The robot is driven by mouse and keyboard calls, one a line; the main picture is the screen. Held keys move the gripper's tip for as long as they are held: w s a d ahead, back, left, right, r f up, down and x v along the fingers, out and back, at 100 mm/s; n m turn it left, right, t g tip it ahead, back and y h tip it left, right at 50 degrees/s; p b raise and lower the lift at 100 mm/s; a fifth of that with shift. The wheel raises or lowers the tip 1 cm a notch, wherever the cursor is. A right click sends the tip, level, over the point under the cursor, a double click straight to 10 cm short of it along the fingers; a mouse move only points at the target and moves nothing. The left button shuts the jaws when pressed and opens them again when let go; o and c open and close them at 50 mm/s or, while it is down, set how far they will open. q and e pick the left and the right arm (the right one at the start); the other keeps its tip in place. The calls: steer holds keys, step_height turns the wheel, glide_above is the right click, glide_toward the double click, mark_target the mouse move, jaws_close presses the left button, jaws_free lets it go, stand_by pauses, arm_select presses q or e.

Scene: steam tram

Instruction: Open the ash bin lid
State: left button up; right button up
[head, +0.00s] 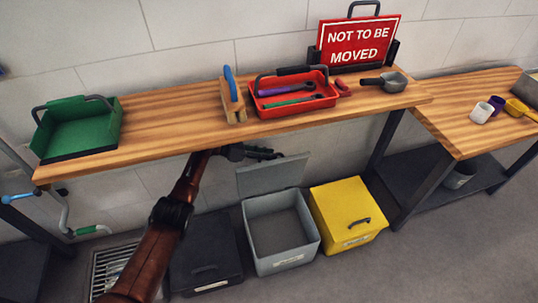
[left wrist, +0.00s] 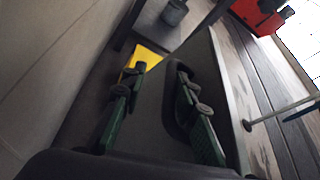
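Three bins stand on the floor under the bench: a dark one (head: 205,258), a grey one (head: 281,257) and a yellow one (head: 345,232). Their labels are too small to read, so I cannot tell which is the ash bin by name. The grey bin's lid (head: 272,175) stands raised at its back, and its inside looks empty. The dark and yellow lids are shut. My left gripper (head: 262,153) is beside the raised lid's upper left edge. In the left wrist view its fingers (left wrist: 158,75) are apart, with a grey panel beyond them. My right gripper is not in view.
The wooden bench (head: 160,123) overhangs my left forearm and the bins. It carries a green dustpan-like tray (head: 80,125), a red tool tray (head: 292,108) and a red sign (head: 358,42). A floor grate (head: 112,268) lies left of the bins. Floor in front is clear.

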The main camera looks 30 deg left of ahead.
arm_select(q)
steer(key=v, duration=1.2)
